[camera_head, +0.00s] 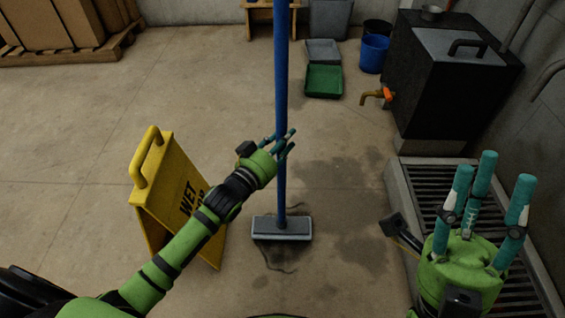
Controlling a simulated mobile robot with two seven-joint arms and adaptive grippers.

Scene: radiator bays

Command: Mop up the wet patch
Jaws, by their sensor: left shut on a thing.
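A mop with a long blue handle (282,75) stands upright, its flat grey head (282,228) resting on the floor. My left gripper (284,146) is shut around the lower part of the handle. A dark wet patch (350,222) lies on the concrete floor around and to the right of the mop head, with smaller dark spots nearby. Some dark marks also show just below the head. My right gripper (487,195) is open and empty at the lower right, fingers pointing up, over the drain grate.
A yellow wet-floor sign (168,195) stands left of the mop, close behind my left forearm. A drain grate (430,192) and a black tank with an orange-handled tap (440,75) are at the right. A green tray (324,81) and blue bucket (373,53) stand behind.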

